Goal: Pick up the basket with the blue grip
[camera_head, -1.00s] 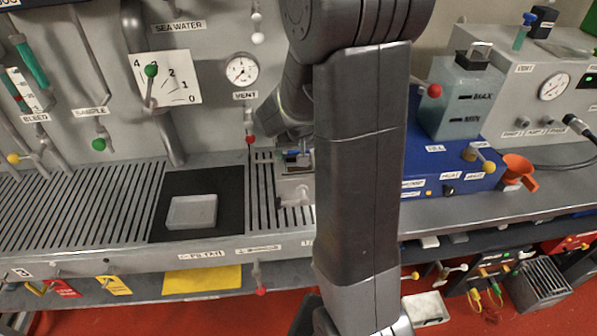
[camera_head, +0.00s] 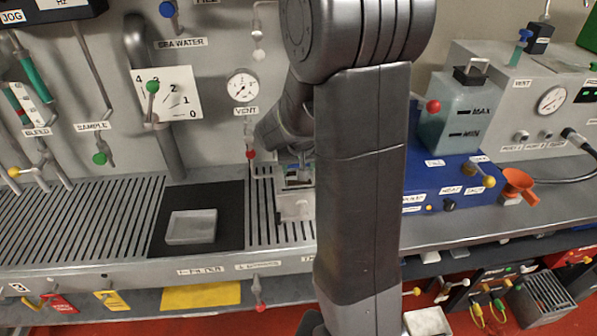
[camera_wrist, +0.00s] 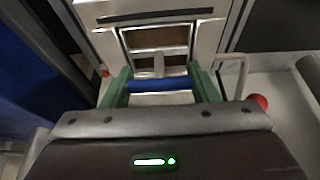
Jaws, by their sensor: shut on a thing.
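The blue grip (camera_wrist: 160,85) is a short horizontal bar in the wrist view, between the green fingers of my gripper (camera_wrist: 161,79). My gripper is shut on this grip. A pale metal frame shows just beyond the grip. In the head view my gripper (camera_head: 298,171) is small and partly hidden by my arm. The pale basket (camera_head: 294,208) appears just below it, over the slatted counter. I cannot tell whether the basket touches the counter.
A pale shallow tray (camera_head: 191,227) lies on a black mat (camera_head: 226,195) to the left. The red-knobbed vent valve (camera_head: 251,154) is close behind my gripper.

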